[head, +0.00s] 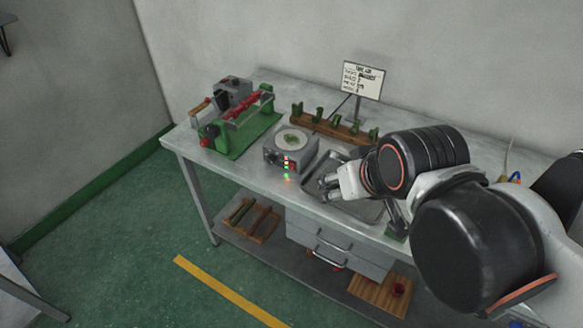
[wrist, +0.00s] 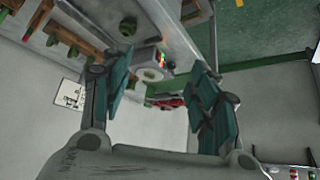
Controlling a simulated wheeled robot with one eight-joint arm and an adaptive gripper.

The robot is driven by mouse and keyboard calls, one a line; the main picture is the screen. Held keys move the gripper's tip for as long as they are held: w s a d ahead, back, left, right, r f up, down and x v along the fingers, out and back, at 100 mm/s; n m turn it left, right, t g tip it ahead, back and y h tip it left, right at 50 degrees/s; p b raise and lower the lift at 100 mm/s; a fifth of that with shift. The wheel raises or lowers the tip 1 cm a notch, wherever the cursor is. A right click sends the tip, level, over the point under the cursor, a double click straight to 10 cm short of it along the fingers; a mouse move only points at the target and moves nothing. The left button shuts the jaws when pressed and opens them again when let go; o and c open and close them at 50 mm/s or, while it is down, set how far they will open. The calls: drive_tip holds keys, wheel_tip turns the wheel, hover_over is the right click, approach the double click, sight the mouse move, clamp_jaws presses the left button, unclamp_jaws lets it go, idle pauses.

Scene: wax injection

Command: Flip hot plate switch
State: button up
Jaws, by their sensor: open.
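The hot plate (head: 291,149) is a small grey box on the table with a pale round top and a green patch on it. Its front panel (head: 283,163) carries a dark round knob at the left and red and green lights at the right. The switch itself is too small to make out. My gripper (head: 327,184) is open and empty, to the right of the hot plate and apart from it, above a metal tray. In the wrist view the hot plate (wrist: 151,66) shows beyond and between the two fingers (wrist: 163,64), with its lights visible.
The metal tray (head: 312,183) lies under my gripper. A green-based machine with red parts (head: 240,125) stands left of the hot plate. A wooden rack with green pieces (head: 330,127) and a sign (head: 362,80) are behind. Drawers (head: 335,246) hang below the tabletop.

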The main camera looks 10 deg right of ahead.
clamp_jaws()
idle(1.2)
